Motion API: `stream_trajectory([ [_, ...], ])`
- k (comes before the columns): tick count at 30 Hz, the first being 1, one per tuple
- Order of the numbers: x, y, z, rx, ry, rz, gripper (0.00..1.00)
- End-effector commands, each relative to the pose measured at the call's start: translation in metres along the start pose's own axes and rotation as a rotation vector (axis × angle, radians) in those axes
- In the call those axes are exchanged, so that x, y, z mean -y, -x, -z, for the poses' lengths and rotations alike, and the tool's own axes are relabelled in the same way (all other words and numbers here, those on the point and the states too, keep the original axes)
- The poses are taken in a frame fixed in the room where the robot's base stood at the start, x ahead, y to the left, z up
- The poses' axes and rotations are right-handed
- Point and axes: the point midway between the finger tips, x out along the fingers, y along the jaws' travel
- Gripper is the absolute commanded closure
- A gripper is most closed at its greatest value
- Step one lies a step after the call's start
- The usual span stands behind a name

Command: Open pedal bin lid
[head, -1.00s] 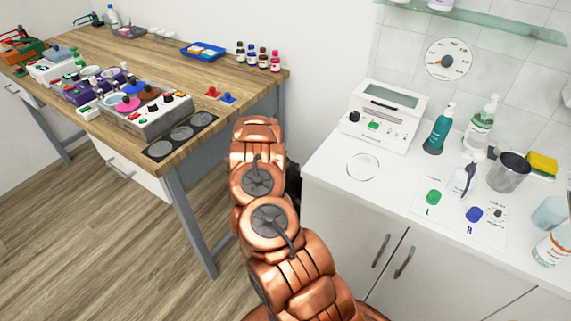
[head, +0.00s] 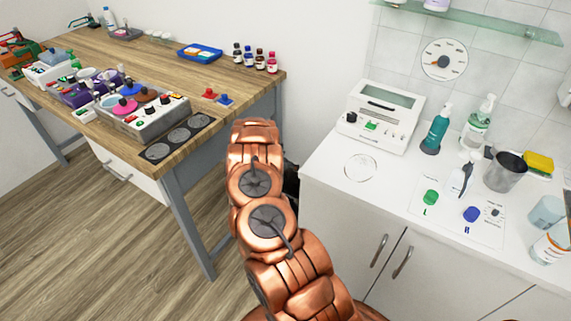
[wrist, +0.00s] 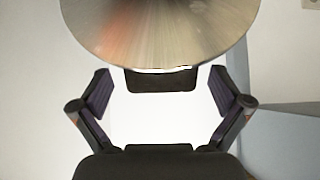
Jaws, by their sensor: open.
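A round brushed-metal disc (wrist: 160,30), which looks like the pedal bin's lid, fills the top of the wrist view. A dark block (wrist: 160,79) shows just under its lower edge; I cannot tell which part it is. My gripper (wrist: 160,88) is open, its two dark fingers spread either side of the block, with nothing held between them. I cannot tell whether the fingers touch the disc. The bin does not show in the head view, where my copper arm covers the gap between bench and cabinet and hides most of the gripper. No pedal shows.
A wooden workbench (head: 150,60) with devices and bottles stands at the left. A white cabinet (head: 335,210) at the right carries a white device (head: 385,112), bottles and a metal cup (head: 505,172). The wooden floor (head: 60,240) at the lower left is clear.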

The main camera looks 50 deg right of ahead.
Motion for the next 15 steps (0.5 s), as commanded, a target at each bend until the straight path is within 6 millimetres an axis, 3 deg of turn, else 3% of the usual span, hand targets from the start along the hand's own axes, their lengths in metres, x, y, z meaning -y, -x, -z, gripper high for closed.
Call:
stream_trajectory([
  [8, 0.000, 0.011, -0.001, 0.002, 0.001, 0.000, 0.00],
  [15, 0.001, 0.036, 0.001, 0.000, -0.001, 0.001, 0.00],
])
